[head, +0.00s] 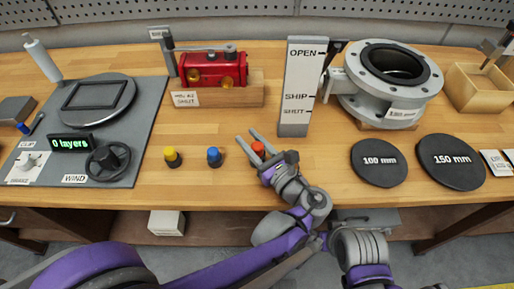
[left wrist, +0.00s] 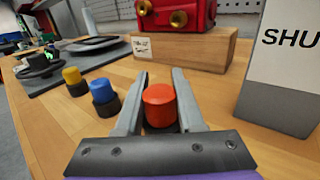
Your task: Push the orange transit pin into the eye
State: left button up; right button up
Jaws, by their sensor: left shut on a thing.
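The orange transit pin (head: 258,149) shows as an orange-red round cap on a dark base, standing at the front middle of the bench. In the left wrist view the pin (left wrist: 160,105) sits upright between the two fingers. My left gripper (head: 247,138) is shut on it, fingers pointing to the back; it also shows in the left wrist view (left wrist: 160,78). A grey scale post (head: 298,95) marked OPEN, SHIP and SHUT stands behind, beside the flanged valve body (head: 346,101). I cannot make out the eye. My right gripper is not in view.
Blue (head: 214,156) and yellow (head: 171,156) capped pieces stand left of the pin. A red actuator (head: 213,70) on a wooden block stands behind. Black discs marked 100 mm (head: 379,177) and 150 mm (head: 450,178) lie right. Bare bench lies between pin and block.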

pick_arm(q)
grip_shut()
